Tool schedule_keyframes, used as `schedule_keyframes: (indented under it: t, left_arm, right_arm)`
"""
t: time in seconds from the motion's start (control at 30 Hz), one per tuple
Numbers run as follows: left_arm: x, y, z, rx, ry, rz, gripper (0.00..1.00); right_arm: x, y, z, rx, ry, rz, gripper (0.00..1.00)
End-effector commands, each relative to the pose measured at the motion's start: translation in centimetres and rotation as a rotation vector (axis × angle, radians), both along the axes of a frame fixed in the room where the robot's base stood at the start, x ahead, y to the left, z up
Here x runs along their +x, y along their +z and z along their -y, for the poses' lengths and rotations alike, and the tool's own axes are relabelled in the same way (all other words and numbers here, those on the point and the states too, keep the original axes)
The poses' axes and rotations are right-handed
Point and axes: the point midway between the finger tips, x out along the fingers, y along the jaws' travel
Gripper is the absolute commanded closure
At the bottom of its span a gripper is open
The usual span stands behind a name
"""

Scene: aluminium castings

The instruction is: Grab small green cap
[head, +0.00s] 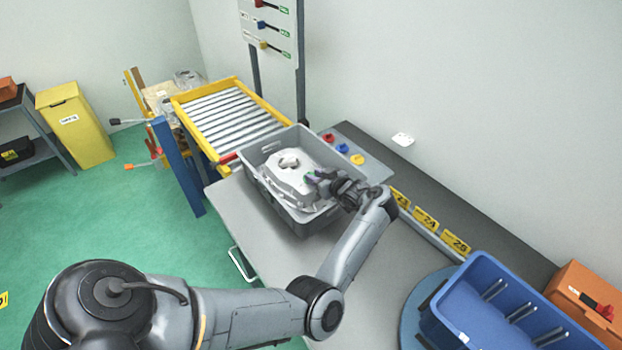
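A small green patch (310,175), which looks like the green cap, shows at the fingertips of my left gripper (316,180). The gripper is over the right side of a grey bin (264,197) that holds a pale aluminium casting (286,176). The fingers partly cover the green piece. At this size I cannot tell whether they are closed on it or only beside it. My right gripper is not in view.
Red (327,137), blue (342,147) and yellow (357,159) caps sit on a grey strip right of the bin. A roller conveyor (228,118) lies behind it. A blue crate (480,290) stands at the lower right. The grey tabletop (262,252) before the bin is clear.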

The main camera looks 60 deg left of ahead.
Motion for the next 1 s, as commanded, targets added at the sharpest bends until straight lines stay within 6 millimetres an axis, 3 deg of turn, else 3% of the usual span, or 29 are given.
schedule_keyframes:
  t: [0.03,0.17,0.2,0.67,1.0]
  left_arm:
    - [0.0,0.0,0.0,0.000,0.000,0.000,0.79]
    - [0.0,0.0,0.0,0.000,0.000,0.000,0.99]
    - [0.0,0.0,0.0,0.000,0.000,0.000,1.00]
    - [0.0,0.2,0.0,0.000,0.000,0.001,1.00]
    - [0.1,3.2,0.0,0.002,0.001,0.004,1.00]
  right_arm:
    - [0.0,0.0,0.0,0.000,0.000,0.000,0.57]
    - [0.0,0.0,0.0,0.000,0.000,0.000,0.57]
    - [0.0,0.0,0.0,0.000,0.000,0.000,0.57]
    - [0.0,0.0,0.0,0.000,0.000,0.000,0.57]
    - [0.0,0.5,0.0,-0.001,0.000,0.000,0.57]
